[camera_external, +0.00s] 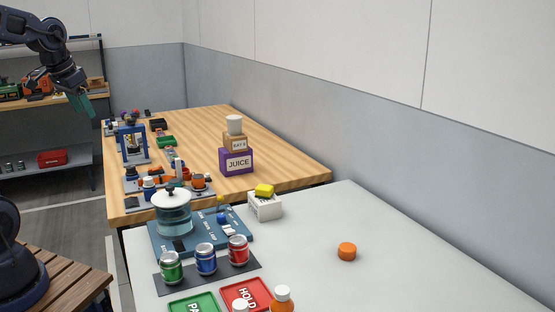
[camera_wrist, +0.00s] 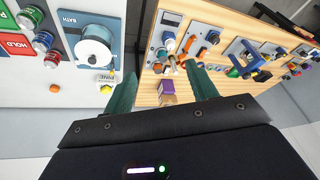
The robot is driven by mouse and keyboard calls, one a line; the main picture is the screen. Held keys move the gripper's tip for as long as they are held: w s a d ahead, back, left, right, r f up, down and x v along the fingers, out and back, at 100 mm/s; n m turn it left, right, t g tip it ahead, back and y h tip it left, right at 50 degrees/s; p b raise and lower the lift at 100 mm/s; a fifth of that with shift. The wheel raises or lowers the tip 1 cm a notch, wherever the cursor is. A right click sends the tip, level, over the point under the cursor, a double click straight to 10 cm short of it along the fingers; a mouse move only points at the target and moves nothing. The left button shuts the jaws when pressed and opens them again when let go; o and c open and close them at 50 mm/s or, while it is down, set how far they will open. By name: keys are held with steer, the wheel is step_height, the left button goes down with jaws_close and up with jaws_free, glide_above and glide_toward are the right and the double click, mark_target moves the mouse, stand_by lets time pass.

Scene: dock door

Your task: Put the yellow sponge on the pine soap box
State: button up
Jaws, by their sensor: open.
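The yellow sponge (camera_external: 264,189) sits on top of the white pine soap box (camera_external: 266,209), on the near light-grey table. In the wrist view the sponge (camera_wrist: 107,76) shows small beside the box's PINE label (camera_wrist: 105,88), left of my left finger. My gripper (camera_external: 88,106) is high at the upper left in the external view, well away from the sponge and box. In the wrist view the green fingers of my gripper (camera_wrist: 160,76) are spread wide with nothing held between them.
A blue bath board (camera_external: 160,246) with a glass pot stands left of the box; several cans (camera_external: 206,259) stand nearer. A juice box stack (camera_external: 237,161) stands on the wooden table behind. An orange puck (camera_external: 347,251) lies right. The grey table's right side is mostly clear.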

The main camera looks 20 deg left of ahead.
steer(key=s+a+f+n, duration=0.1)
steer(key=s+a+n, duration=0.2)
steer(key=s, duration=0.5)
steer(key=shift+a+f+y, duration=0.25)
steer(key=shift+a+y, duration=0.05)
steer(key=shift+a, duration=0.6)
